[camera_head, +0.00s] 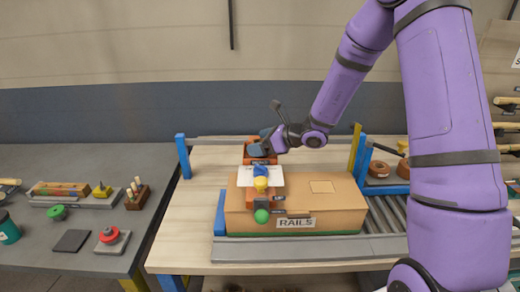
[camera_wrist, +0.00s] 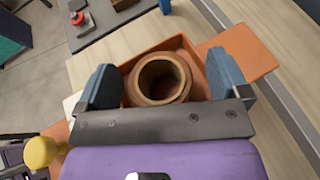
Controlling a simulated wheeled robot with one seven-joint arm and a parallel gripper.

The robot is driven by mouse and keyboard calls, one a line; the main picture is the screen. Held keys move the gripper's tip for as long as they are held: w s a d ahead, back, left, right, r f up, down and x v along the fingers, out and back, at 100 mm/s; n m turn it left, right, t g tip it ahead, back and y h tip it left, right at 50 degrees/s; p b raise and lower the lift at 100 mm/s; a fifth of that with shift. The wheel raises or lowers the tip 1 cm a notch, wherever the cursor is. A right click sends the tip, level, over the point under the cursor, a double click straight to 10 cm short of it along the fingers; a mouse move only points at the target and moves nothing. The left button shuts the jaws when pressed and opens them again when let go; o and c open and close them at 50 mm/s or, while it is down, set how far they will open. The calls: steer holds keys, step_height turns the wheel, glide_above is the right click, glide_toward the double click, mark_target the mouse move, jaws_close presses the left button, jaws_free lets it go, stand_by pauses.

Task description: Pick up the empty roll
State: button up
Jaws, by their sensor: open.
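In the wrist view, the empty roll (camera_wrist: 160,80) is a brown hollow ring, its dark open centre facing up. It sits in an orange tray-like holder (camera_wrist: 190,48). My gripper (camera_wrist: 166,66) is open, with one blue finger on each side of the roll. A gap shows on the left; the right finger is close to the holder's edge, and I cannot tell if it touches. In the head view my gripper (camera_head: 262,147) is over an orange part (camera_head: 249,160) behind the cardboard box, and the roll is hidden there.
The cardboard box (camera_head: 338,208) marked RAILS stands in front of my gripper. Brown rolls (camera_head: 379,168) stand at right. Blue posts (camera_head: 183,156) flank the work area.

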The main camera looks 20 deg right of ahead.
steer(key=shift+c, duration=0.4)
steer(key=c, duration=0.9)
